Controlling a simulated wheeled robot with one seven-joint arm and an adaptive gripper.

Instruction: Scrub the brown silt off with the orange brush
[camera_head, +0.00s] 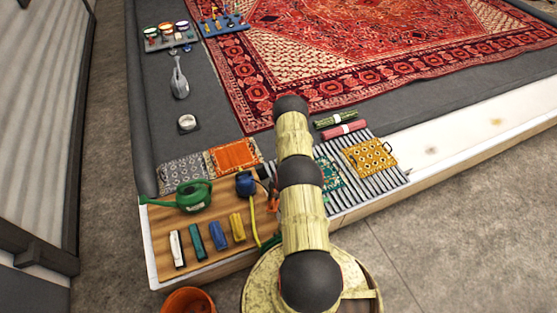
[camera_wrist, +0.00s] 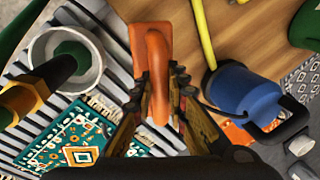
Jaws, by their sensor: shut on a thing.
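My gripper (camera_wrist: 160,82) is shut on the orange brush (camera_wrist: 155,50) in the wrist view; its fingers press on both sides of the handle. The brush's bristles cannot be made out. In the head view my arm hides most of the gripper and brush. Faint brown patches, perhaps the brown silt (camera_head: 431,150), mark the white ledge (camera_head: 465,136) at the right, apart from the gripper.
The wooden board (camera_head: 165,245) holds a green watering can (camera_head: 193,197), a blue container (camera_head: 246,185) and several small blocks. A slatted rack (camera_head: 345,195) bears a teal mat (camera_head: 328,172) and a yellow mat (camera_head: 369,157). A red rug (camera_head: 370,50) lies beyond.

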